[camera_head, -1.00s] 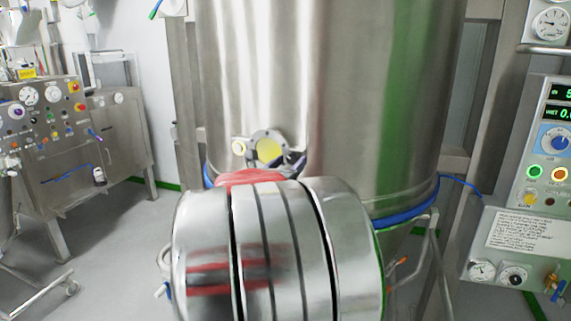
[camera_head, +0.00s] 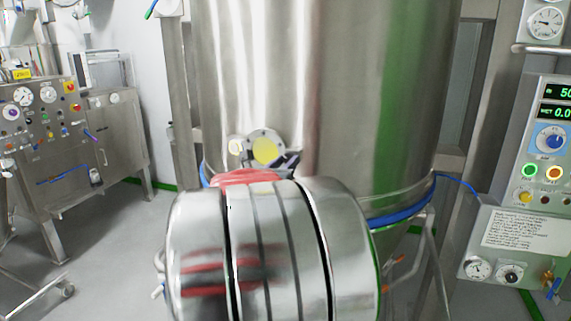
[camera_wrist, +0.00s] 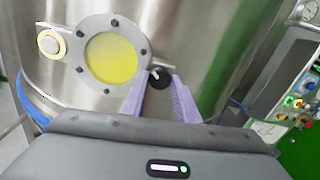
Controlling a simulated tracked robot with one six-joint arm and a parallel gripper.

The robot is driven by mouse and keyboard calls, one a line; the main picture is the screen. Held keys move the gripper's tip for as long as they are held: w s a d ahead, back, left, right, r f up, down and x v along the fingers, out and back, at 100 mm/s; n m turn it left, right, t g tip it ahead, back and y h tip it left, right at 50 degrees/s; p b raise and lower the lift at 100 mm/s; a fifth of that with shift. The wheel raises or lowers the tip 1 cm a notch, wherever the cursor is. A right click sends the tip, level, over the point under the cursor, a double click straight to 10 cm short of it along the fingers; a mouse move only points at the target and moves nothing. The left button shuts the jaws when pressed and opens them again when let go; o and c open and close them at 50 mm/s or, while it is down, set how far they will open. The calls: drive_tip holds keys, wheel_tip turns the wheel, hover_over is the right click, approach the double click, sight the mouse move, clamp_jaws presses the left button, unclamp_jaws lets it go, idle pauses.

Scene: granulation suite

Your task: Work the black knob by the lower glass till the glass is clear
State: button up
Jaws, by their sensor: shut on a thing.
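The lower glass (camera_wrist: 110,58) is a round bolted port low on the steel vessel. It looks yellow over nearly its whole face in the wrist view, and the glass (camera_head: 265,150) is yellow in the head view too. The black knob (camera_wrist: 160,79), with a pale mark on it, sits at the glass's lower right rim. My gripper (camera_wrist: 158,88) has its two lilac fingers either side of the knob and is shut on it. In the head view my arm's wrist hides most of the gripper, and I cannot make out the knob clearly.
A round light-coloured fitting (camera_wrist: 50,44) sits left of the glass. The steel vessel (camera_head: 330,80) has a blue band at its base. A control panel (camera_head: 553,140) stands at the right, and a steel cabinet with gauges (camera_head: 45,110) at the left.

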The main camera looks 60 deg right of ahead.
drive_tip(key=n, duration=1.1)
drive_tip(key=shift+n, duration=1.9)
drive_tip(key=o, duration=1.1)
drive_tip(key=shift+a, duration=0.15)
drive_tip(key=a, duration=0.9)
drive_tip(key=s+a, duration=0.1)
drive_tip(key=a, duration=0.3)
drive_tip(key=shift+s+a, duration=0.1)
drive_tip(key=shift+a, duration=0.15)
